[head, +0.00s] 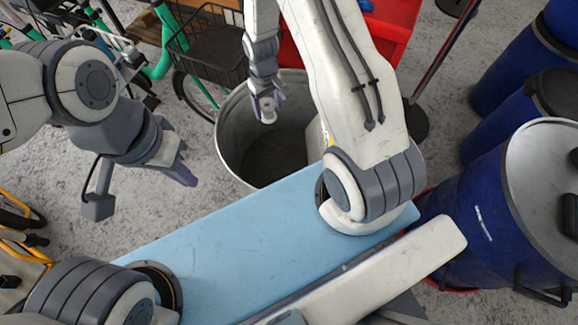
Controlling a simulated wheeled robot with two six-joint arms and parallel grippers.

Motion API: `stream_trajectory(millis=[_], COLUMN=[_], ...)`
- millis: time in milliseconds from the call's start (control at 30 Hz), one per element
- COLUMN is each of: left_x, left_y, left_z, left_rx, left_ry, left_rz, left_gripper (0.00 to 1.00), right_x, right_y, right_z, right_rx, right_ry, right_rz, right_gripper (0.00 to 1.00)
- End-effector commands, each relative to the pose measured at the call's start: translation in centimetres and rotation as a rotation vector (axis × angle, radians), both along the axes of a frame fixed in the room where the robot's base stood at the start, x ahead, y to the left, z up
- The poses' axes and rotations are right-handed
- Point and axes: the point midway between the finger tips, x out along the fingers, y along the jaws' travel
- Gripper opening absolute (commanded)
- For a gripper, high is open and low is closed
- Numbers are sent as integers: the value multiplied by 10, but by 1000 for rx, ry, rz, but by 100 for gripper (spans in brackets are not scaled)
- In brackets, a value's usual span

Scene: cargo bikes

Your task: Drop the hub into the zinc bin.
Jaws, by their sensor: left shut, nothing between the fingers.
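The zinc bin (232,150) is a round grey metal tub standing on the floor at top centre, its dark inside open to view. My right gripper (267,101) points down over the bin's opening in this view. It is shut on the hub (267,116), a small pale grey part showing between and below its fingertips. How high the hub is above the bin's floor is hard to tell. My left gripper (187,177) is shut and empty, over the floor to the left of the bin. My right forearm hides the bin's right side.
A green bike with a black basket (212,50) stands behind the bin at left. A red container (390,25) is behind it at right. Several blue drums (480,215) line the right side. A yellow bike part (25,250) is at the left edge. Grey floor lies clear left of the bin.

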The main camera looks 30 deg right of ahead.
Motion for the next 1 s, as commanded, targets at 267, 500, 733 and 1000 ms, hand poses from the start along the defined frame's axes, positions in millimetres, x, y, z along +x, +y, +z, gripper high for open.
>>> stream_trajectory(millis=[267, 500, 733, 1000], left_x=[0, 0, 0, 0], left_y=[0, 0, 0, 0], left_z=[0, -2, -6, -8], left_rx=[0, 0, 0, 0], left_ry=[0, 0, 0, 0], left_rz=[0, 0, 0, 0], left_gripper=[0, 0, 0, 0], right_x=[0, 1, 1, 1], right_y=[0, 0, 0, 0], right_z=[0, 12, 57, 98], right_rx=[0, 0, 0, 0], right_ry=[0, -2, -7, -3], right_rz=[0, 0, 0, 0], right_gripper=[98, 98, 98, 98])
